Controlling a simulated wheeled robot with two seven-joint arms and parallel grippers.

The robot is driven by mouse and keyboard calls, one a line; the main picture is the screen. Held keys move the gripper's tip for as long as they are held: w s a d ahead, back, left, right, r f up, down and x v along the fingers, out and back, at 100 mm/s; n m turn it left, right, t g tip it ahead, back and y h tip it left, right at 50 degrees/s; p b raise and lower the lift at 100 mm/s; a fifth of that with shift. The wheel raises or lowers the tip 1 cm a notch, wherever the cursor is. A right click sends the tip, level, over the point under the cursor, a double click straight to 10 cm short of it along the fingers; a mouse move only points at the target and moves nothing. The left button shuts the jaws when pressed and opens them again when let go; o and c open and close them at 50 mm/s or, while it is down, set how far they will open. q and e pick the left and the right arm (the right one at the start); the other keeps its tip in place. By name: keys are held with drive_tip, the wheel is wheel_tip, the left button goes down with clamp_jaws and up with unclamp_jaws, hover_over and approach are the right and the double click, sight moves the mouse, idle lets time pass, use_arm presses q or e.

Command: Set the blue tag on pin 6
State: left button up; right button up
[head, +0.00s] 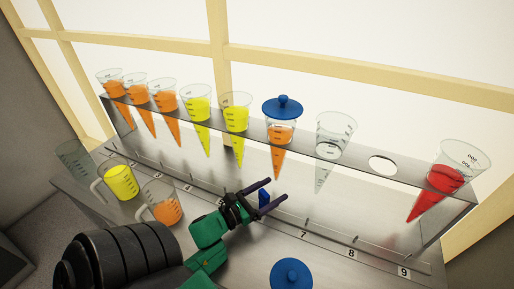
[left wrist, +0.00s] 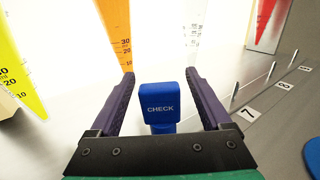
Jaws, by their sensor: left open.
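The blue tag (head: 263,197), marked CHECK, stands upright at the rail, one place left of the 7 label (head: 303,234). It also shows in the left wrist view (left wrist: 160,104). My left gripper (head: 271,190) is open, its two dark fingers on either side of the tag, with visible gaps. The wrist view shows the same fingers (left wrist: 165,80). Pin 6 and its label are hidden behind the gripper and tag, so I cannot tell how the tag sits on the pin. My right gripper is not in view.
A metal shelf (head: 360,167) holds several cones of orange, yellow and red juice; one has a blue lid (head: 283,107). One shelf hole (head: 383,165) is empty. A yellow jug (head: 121,182) and orange jug (head: 163,209) stand left. Another blue lid (head: 291,275) lies in front.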

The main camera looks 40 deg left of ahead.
use_arm(q)
drive_tip(key=s+a, duration=0.1)
drive_tip(key=s, duration=0.3)
drive_tip(key=s+b, duration=0.1)
drive_tip(key=s, duration=0.4)
drive_tip(key=s+a, duration=0.1)
drive_tip(key=s, duration=0.3)
drive_tip(key=shift+s+a+b, duration=0.2)
drive_tip(key=shift+a+b, duration=0.1)
drive_tip(key=shift+s, duration=0.2)
